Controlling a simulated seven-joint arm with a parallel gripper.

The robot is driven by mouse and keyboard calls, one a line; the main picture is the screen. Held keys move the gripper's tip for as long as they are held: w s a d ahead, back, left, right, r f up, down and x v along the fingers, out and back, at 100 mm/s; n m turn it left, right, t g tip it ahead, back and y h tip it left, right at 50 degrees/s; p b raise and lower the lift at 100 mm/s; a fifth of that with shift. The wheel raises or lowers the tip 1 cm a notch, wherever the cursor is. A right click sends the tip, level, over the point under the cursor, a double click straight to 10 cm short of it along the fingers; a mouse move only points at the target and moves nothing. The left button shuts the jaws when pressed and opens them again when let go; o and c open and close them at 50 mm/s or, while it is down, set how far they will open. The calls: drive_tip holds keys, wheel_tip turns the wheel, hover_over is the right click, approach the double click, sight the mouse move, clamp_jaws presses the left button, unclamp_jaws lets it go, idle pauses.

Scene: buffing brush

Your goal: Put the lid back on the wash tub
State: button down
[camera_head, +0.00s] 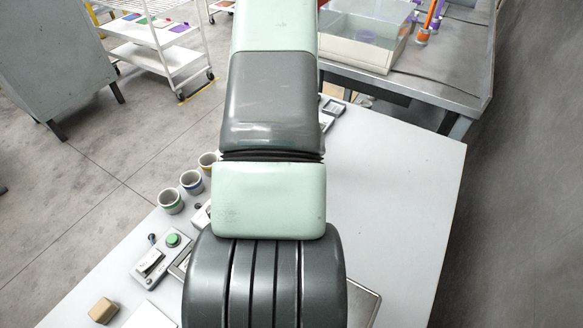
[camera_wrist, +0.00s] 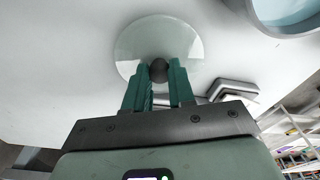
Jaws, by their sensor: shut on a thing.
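The lid (camera_wrist: 135,42) is a round, pale, see-through disc with a dark round knob (camera_wrist: 158,70). It shows at the top middle of the wrist view, over the white table. My gripper (camera_wrist: 160,75) has its two green fingers shut on the knob. I cannot tell whether the lid touches the table or is a little above it. The wash tub (camera_wrist: 254,17) is at the top right of the wrist view, a round grey-rimmed vessel with light blue inside, cut off by the frame. It stands apart from the lid. In the head view my arm hides the lid, tub and gripper.
The white table (camera_head: 400,190) is clear on its right side. Several small cups (camera_head: 170,201), a device with a green button (camera_head: 172,240) and a tan block (camera_head: 103,310) are along the left.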

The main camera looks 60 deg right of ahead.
wheel_tip(320, 180, up, 8)
drive_tip(key=w+a+r+n, duration=0.3)
drive_tip(key=w+a+n, duration=0.35)
drive_tip(key=a, duration=0.55)
drive_tip(key=shift+m+t, duration=0.25)
drive_tip(key=shift+t, duration=0.05)
drive_tip(key=shift+w+f, duration=0.25)
drive_tip(key=shift+f, duration=1.2)
drive_tip(key=shift+w+f, duration=0.2)
drive_tip(key=shift+f, duration=1.25)
drive_tip(key=shift+f, duration=0.2)
drive_tip(key=shift+c, duration=2)
unclamp_jaws()
drive_tip(key=shift+r, duration=0.1)
